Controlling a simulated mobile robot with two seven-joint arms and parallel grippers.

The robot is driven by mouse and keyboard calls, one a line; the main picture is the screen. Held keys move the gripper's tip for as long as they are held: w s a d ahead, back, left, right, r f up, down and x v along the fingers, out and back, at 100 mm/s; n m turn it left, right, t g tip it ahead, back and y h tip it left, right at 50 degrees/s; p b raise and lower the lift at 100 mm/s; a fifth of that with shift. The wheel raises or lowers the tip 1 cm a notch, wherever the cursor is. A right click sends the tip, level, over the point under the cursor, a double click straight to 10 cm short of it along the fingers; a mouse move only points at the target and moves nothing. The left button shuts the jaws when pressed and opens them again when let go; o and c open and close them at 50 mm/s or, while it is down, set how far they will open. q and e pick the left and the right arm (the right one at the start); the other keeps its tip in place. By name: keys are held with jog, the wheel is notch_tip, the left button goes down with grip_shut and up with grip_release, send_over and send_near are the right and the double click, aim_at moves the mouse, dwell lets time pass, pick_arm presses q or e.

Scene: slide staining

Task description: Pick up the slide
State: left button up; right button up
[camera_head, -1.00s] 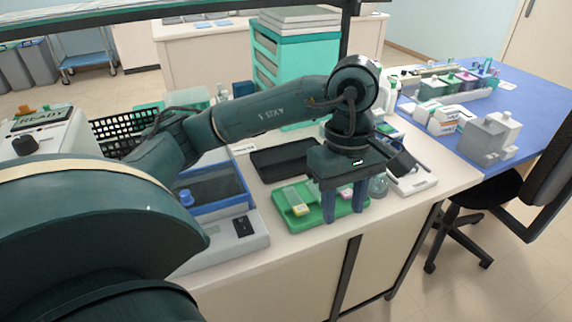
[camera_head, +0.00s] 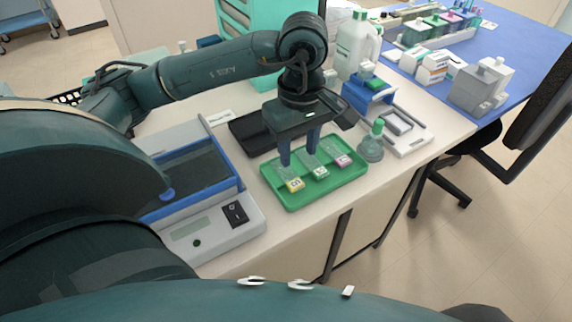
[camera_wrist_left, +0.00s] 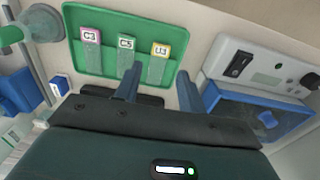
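Three glass slides lie side by side on a green tray (camera_head: 290,202). Their label ends are yellow (camera_head: 295,185), green (camera_head: 320,172) and pink (camera_head: 343,160). My left gripper (camera_head: 298,157) points down over the tray with its fingers apart and nothing held. In the left wrist view the yellow-labelled slide (camera_wrist_left: 162,48) lines up with the gap between the fingers (camera_wrist_left: 158,72). The green-labelled slide (camera_wrist_left: 126,43) is beside one finger, and the pink-labelled slide (camera_wrist_left: 90,36) is farther left. Finger height above the slides is hard to tell. My right gripper is out of view.
A blue-rimmed device (camera_head: 215,228) stands left of the tray. A dark flat pad (camera_head: 250,135) lies behind it. A small bottle with a green cap (camera_head: 371,145) and a white scale-like device (camera_head: 402,130) are on the right. The table edge runs close in front.

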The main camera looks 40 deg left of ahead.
aim_at(296, 183)
pick_arm(q)
notch_tip(296, 183, down, 8)
jog(key=shift+s+a+f+p, duration=0.1)
jog(key=shift+p, duration=0.55)
jog(key=c, duration=0.8)
